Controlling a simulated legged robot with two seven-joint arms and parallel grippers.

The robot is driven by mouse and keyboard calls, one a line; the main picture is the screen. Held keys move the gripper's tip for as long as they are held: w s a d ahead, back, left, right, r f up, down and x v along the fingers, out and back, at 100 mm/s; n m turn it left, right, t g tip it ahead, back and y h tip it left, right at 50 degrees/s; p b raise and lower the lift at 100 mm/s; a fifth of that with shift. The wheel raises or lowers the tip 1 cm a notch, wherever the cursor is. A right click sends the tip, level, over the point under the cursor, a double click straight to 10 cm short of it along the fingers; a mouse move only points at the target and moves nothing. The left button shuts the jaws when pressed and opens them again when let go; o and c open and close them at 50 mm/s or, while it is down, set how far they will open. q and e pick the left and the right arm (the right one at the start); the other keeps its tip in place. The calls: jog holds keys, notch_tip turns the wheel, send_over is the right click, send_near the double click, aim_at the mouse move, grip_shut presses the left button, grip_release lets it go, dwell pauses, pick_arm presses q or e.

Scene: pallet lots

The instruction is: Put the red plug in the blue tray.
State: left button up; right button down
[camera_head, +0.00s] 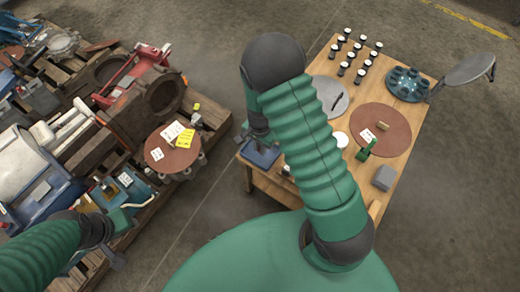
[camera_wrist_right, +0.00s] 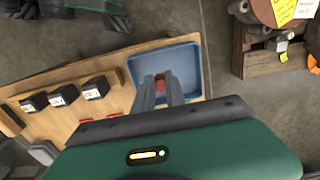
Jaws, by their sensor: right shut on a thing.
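The blue tray (camera_head: 266,158) is at the left edge of the wooden table in the head view, partly hidden by my right arm. In the right wrist view the tray (camera_wrist_right: 191,58) lies just beyond my right gripper (camera_wrist_right: 169,88). The gripper's fingers are shut on the red plug (camera_wrist_right: 160,80), which shows over the tray's inside. I cannot tell how high it is held. In the head view my right gripper (camera_head: 259,138) is small and dark above the tray. My left gripper (camera_head: 113,250) is at the lower left, by the pallet; its fingers are not clear.
The wooden table (camera_head: 400,165) bears several black-and-white pieces, a round brown mat (camera_head: 393,119), a grey disc and a grey block (camera_head: 383,178). In the right wrist view black blocks (camera_wrist_right: 63,95) stand left of the tray. A loaded pallet (camera_head: 215,118) fills the left. Floor lies between.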

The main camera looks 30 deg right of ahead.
jog(key=shift+w+d+f, duration=0.15)
jog(key=shift+w+d, duration=0.25)
jog(key=shift+w, duration=0.2)
jog(key=shift+w+d+f+b, duration=0.1)
jog(key=shift+f+b, duration=0.25)
jog(key=shift+f, duration=0.05)
notch_tip(320, 180, down, 3)
jog(key=shift+r+b, duration=0.1)
jog(key=shift+b, duration=0.75)
jog(key=shift+r, duration=0.15)
jog(key=c, duration=1.4)
grip_release()
